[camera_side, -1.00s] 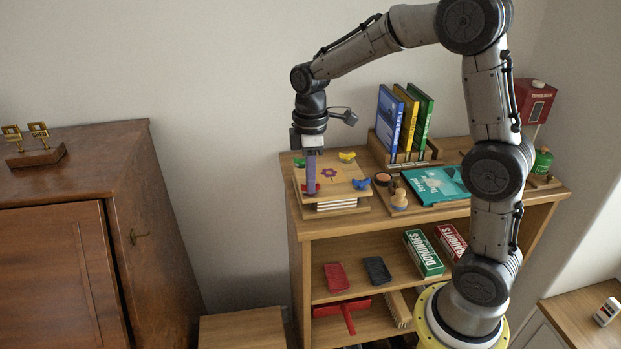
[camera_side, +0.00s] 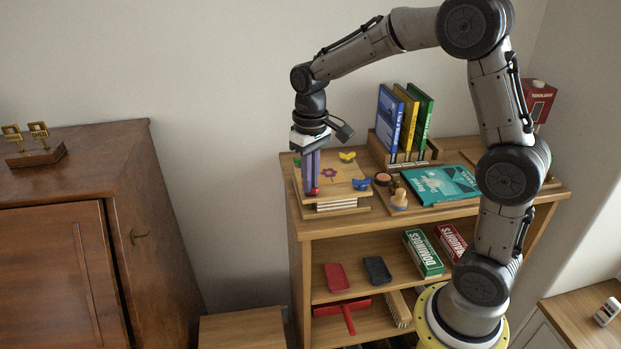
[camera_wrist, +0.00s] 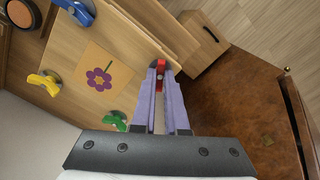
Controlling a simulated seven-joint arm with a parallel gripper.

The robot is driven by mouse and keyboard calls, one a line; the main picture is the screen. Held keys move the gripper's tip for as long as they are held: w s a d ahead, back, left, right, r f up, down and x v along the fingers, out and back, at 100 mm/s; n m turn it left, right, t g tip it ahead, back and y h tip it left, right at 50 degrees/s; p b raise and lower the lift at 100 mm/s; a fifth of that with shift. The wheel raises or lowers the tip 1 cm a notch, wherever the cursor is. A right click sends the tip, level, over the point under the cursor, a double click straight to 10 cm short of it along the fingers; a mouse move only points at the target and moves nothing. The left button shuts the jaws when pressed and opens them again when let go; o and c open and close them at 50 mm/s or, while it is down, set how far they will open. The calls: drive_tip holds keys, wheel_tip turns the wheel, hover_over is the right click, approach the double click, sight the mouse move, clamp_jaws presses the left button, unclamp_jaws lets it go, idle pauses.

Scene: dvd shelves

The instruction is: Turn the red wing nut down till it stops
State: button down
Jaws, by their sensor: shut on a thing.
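The red wing nut (camera_wrist: 161,74) sits at a corner of the wooden flower press (camera_wrist: 140,62), and a bit of its red shows in the side view (camera_side: 313,191). My gripper (camera_wrist: 162,76) points down over that corner, its two purple fingers shut on the red wing nut, one on each side. In the side view my gripper (camera_side: 311,190) stands at the press's front left corner. The blue (camera_side: 361,184), yellow (camera_side: 347,156) and green (camera_wrist: 115,121) wing nuts sit at the other corners. A card with a purple flower (camera_wrist: 99,79) lies on top. How far down the red nut sits is hidden.
A round tin (camera_side: 382,179), a wooden stamp (camera_side: 399,199) and a teal book (camera_side: 440,185) lie right of the press. Upright DVD cases (camera_side: 404,120) stand behind. Left of the shelf is a gap, then a brown cabinet (camera_side: 60,230).

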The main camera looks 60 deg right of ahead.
drive_tip(key=m, duration=0.4)
drive_tip(key=shift+m, duration=0.3)
drive_tip(key=shift+r+m, duration=0.1)
drive_tip(key=shift+m, duration=1.9)
drive_tip(key=c, duration=0.9)
unclamp_jaws()
drive_tip(key=shift+c, duration=0.2)
wheel_tip(320, 180, up, 14)
